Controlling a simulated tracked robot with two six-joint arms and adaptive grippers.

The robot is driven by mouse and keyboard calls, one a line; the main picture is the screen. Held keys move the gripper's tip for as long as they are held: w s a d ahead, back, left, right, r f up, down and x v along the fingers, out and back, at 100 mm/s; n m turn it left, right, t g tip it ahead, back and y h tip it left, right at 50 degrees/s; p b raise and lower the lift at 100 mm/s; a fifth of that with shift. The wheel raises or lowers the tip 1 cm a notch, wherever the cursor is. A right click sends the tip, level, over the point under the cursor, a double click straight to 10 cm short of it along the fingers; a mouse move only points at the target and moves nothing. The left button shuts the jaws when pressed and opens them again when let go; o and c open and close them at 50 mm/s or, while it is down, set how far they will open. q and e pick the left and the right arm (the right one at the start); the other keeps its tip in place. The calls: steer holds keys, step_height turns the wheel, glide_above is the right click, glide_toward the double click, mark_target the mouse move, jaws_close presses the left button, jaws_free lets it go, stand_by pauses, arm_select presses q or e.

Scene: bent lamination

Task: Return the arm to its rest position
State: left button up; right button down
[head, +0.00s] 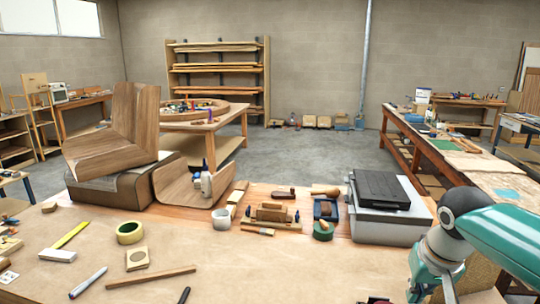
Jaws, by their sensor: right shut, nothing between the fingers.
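My right arm (490,235) comes in at the lower right, teal with a dark joint, bent downward beside the near workbench's right end. Only a small dark part of my right gripper (375,300) shows at the bottom edge, over the bench's front area. It is shut with nothing held; most of it is cut off by the frame. My left gripper and left arm are not in view.
On the workbench (225,275), a bent wood lamination (125,125) rests on a form (105,190) at left. A curved wood piece (190,185), yellow tape roll (130,232), wooden plane (270,214) and grey machine (385,220) stand there too.

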steer(key=s+a+f+g+y, duration=0.1)
steer(key=a+f, duration=0.3)
steer(key=f, duration=0.6)
steer(key=s+a+f+n+y, duration=0.1)
steer(key=a+f, duration=0.2)
steer(key=f, duration=0.7)
steer(key=s+a+f+g+y, duration=0.15)
steer(key=a+f, duration=0.25)
steer(key=f, duration=0.6)
steer(key=s+a+f+m+y, duration=0.1)
steer(key=s+a+f, duration=0.3)
steer(key=s+f, duration=0.95)
arm_select(q)
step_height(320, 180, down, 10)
steer(key=b, duration=1)
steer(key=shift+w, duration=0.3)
arm_select(e)
step_height(320, 180, down, 10)
steer(key=s, duration=0.1)
steer(key=shift+r, duration=0.2)
